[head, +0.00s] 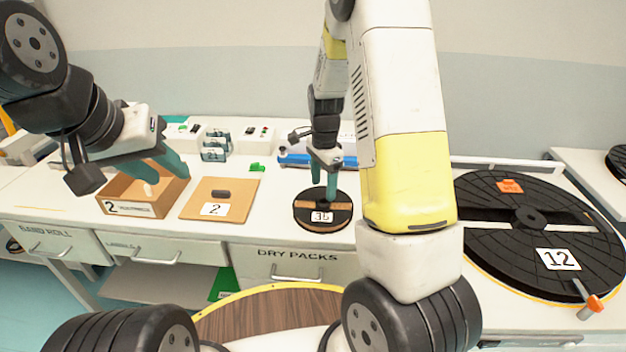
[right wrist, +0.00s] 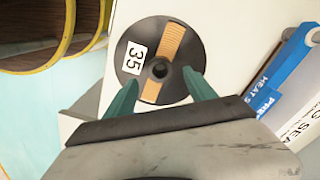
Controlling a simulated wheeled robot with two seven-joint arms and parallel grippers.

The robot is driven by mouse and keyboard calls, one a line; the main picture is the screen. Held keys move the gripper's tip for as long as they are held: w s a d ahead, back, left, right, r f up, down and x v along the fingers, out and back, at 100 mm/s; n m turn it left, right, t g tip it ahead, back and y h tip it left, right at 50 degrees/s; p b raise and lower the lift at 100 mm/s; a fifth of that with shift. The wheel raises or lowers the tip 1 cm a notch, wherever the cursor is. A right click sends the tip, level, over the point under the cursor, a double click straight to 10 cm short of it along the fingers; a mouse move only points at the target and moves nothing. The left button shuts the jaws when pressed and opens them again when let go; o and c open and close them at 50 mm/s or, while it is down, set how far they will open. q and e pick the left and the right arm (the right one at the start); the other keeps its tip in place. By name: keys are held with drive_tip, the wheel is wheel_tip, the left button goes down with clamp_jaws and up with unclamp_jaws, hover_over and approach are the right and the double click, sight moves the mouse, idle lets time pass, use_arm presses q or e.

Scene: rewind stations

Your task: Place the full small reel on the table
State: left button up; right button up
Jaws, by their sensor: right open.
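A small black reel (head: 323,222) with an orange-brown band and a label reading 35 lies flat on the white table (head: 250,176) near its front edge. It also shows in the right wrist view (right wrist: 140,87). My right gripper (head: 325,192) points down over this reel. In the right wrist view its two teal fingers (right wrist: 163,90) are apart, one at each side of the hub, with nothing held between them. Whether the fingertips touch the reel is unclear. My left gripper (head: 170,178) is at the left above an open cardboard box; its finger gap is hard to make out.
The cardboard box (head: 112,186) marked 2 and a flat brown board (head: 246,190) marked 2 lie left of the reel. A large black reel (head: 480,230) marked 12 lies at the right. A blue-and-white box (head: 292,159) stands behind the small reel.

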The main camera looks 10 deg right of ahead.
drive_tip(key=s+r+n+t+y, duration=0.1)
drive_tip(key=s+r+n, duration=0.15)
drive_tip(key=r, duration=0.45)
drive_tip(key=s+a+r+n+t, duration=0.1)
drive_tip(key=s+r+n, duration=0.1)
drive_tip(key=s+r, duration=0.3)
drive_tip(key=s+r+n+t+y, duration=0.1)
drive_tip(key=s+r+n, duration=0.15)
drive_tip(key=r, duration=0.55)
drive_tip(key=s+a+r+n+t, duration=0.1)
drive_tip(key=s+r+n+t, duration=0.2)
drive_tip(key=s+n, duration=0.5)
drive_tip(key=s+r, duration=0.1)
drive_tip(key=s, duration=0.3)
drive_tip(key=shift+s+a+r, duration=0.15)
drive_tip(key=shift+s+r, duration=0.05)
drive_tip(key=shift+s, duration=0.05)
